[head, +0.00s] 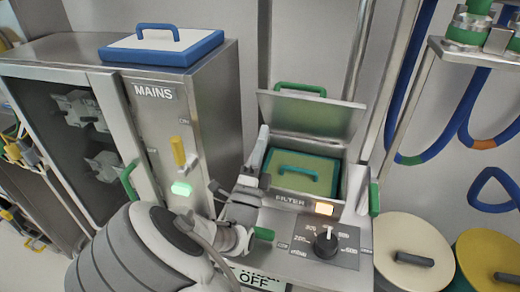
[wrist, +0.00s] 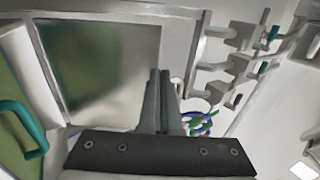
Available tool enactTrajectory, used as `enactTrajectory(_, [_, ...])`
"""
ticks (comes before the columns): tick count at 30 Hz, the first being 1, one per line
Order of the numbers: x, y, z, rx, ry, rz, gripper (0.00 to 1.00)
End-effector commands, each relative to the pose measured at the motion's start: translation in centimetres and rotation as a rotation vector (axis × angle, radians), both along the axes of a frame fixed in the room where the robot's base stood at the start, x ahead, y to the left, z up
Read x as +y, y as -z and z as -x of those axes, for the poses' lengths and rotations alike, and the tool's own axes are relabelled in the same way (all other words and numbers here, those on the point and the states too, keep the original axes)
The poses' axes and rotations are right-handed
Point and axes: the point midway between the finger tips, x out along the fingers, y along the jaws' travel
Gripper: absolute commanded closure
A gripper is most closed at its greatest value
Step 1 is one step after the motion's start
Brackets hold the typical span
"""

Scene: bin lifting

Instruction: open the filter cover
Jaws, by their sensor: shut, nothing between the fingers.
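The filter cover (head: 312,116) stands raised, tilted up at the back of the filter box (head: 356,186), with a green handle (head: 300,88) at its top edge. In the wrist view the cover's inner face (wrist: 100,62) fills the upper left. The box is open, and a green filter (head: 318,183) with a teal handle (head: 300,172) lies inside. The filter's handle also shows in the wrist view (wrist: 22,122). My gripper (head: 263,133) is at the left side of the opening, beside the cover's lower left. In the wrist view its fingers (wrist: 160,75) are together and empty.
The filter panel has a black dial (head: 326,243) and a lit orange lamp (head: 323,208). Left is the MAINS cabinet (head: 160,140) with a yellow lever (head: 178,151) and lit green lamp (head: 181,188). A blue-rimmed lid (head: 160,47) lies on it. Round lidded bins (head: 413,252) stand right.

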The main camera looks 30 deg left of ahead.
Motion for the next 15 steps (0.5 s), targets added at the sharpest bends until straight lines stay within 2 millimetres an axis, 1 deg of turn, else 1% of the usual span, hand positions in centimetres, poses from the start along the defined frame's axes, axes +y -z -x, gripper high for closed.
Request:
enactTrajectory(1, [0.2,-0.7,-1.0,-0.001,0.002,-0.004,1.0])
enactTrajectory(3, [0.6,-1.5,-2.3,0.0,0.003,-0.006,1.0])
enactTrajectory(7, [1.2,-2.7,-4.3,0.0,0.003,-0.003,1.0])
enactTrajectory(12, [1.8,-3.9,-6.0,0.0,0.001,-0.003,1.0])
enactTrajectory(15, [2.0,-4.2,-6.5,0.001,0.001,-0.003,1.0])
